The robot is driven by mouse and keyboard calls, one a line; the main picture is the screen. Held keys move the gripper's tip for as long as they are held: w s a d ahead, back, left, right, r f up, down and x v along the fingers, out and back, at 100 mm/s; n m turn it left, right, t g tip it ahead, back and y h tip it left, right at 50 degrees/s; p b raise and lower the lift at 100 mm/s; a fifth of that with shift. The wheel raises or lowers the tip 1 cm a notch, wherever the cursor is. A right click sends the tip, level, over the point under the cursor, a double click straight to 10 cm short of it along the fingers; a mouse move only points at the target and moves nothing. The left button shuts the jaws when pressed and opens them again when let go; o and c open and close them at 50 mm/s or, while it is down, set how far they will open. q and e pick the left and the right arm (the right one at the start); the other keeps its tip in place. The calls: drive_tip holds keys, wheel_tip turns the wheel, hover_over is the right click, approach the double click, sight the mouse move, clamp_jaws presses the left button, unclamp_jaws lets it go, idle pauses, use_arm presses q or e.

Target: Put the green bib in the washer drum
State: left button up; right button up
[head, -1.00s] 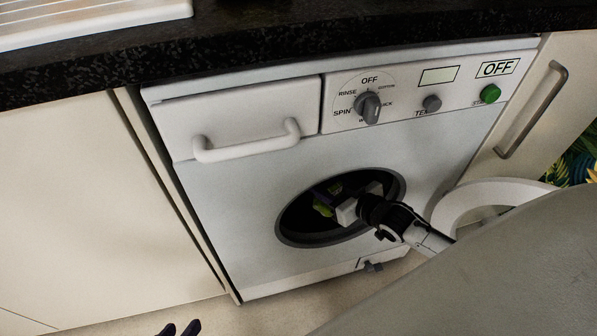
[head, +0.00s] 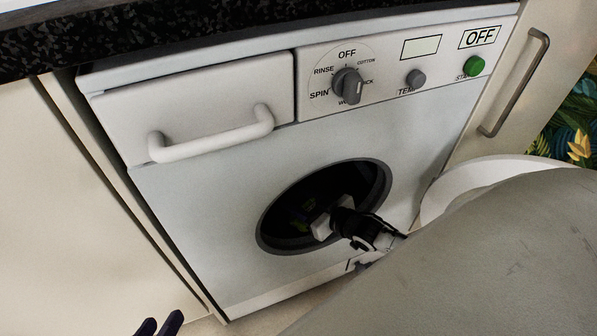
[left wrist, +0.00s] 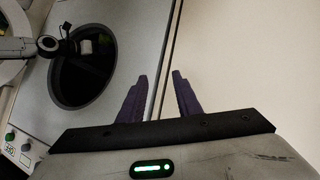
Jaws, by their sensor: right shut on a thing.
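The washer drum opening (head: 270,222) is a dark round hole in the front of the white washer (head: 200,190). My right gripper (head: 308,210) reaches through this opening into the drum, and its fingers are dim in the shadow. It is shut on the green bib (head: 300,206), of which only a small dark green patch shows inside the drum. The rest of the bib is hidden. My left gripper (head: 160,326) is at the bottom edge of the head view. In the left wrist view its two purple fingers (left wrist: 159,95) are apart with nothing between them.
The round washer door (head: 455,186) stands open at the right, partly behind my arm. A drawer handle (head: 212,134), dial (head: 347,86) and green button (head: 474,66) are above the opening. A dark countertop (head: 150,35) overhangs the washer.

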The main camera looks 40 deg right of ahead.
drive_tip(key=shift+r, duration=0.1)
use_arm(q)
drive_tip(key=shift+r, duration=0.1)
use_arm(e)
drive_tip(key=o, duration=1.1)
drive_tip(key=shift+r, duration=0.15)
use_arm(q)
drive_tip(key=shift+s+a+f+g+y+p, duration=0.2)
drive_tip(key=shift+a+f+g+y+p, duration=0.15)
drive_tip(key=shift+a+f+p, duration=0.45)
drive_tip(key=shift+s+a+f+g+y+p, duration=0.25)
drive_tip(key=shift+f+y+p, duration=0.25)
drive_tip(key=shift+p, duration=0.5)
drive_tip(key=shift+s+a+f+g+y+p, duration=0.15)
drive_tip(key=shift+a+f+g+y+p, duration=0.15)
drive_tip(key=shift+a+f+p, duration=0.4)
use_arm(e)
drive_tip(key=shift+v, duration=5.95)
use_arm(q)
drive_tip(key=shift+d, duration=0.15)
use_arm(e)
drive_tip(key=shift+d, duration=0.1)
